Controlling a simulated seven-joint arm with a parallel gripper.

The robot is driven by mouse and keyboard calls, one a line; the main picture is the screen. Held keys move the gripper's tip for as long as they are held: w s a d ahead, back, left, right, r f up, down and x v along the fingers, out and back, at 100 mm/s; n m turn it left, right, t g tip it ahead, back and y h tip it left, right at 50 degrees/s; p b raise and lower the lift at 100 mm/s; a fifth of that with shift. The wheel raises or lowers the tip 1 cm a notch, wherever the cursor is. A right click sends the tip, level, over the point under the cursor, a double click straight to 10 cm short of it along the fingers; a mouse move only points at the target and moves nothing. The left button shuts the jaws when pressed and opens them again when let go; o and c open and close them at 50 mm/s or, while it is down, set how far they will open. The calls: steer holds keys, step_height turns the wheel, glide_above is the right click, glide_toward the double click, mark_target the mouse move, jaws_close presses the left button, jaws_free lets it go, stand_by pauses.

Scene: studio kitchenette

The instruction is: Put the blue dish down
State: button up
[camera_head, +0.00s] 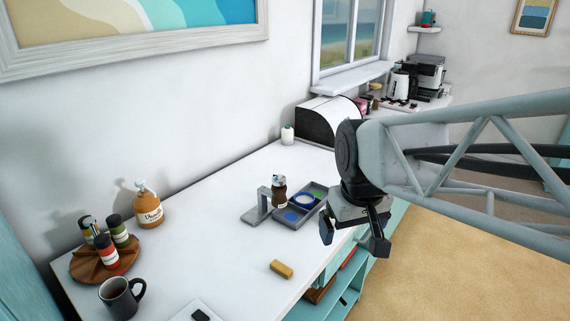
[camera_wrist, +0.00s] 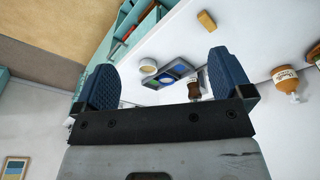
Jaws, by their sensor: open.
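A flat blue disc (camera_head: 291,216) lies in the compartment nearer the front, and green shows in the far one. The tray also shows in the wrist view, between my fingers, with a blue round shape (camera_wrist: 181,68). My gripper (camera_head: 353,238) is open, with nothing between its fingers (camera_wrist: 162,72). It hangs to the right of the tray, apart from it, near the counter's front edge.
A brown grinder (camera_head: 279,193) stands at the tray beside a grey bracket (camera_head: 257,208). A yellow block (camera_head: 281,269) lies on the counter. A pale round dish (camera_wrist: 148,65) shows in the wrist view. A mug (camera_head: 119,298) stands at left.

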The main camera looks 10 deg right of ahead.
steer(key=s+f+m, duration=0.1)
steer(key=s+f, duration=0.1)
steer(key=s, duration=0.6)
steer(key=shift+s+f+m, duration=0.2)
steer(key=shift+s+m, duration=0.05)
steer(key=shift+m, duration=0.15)
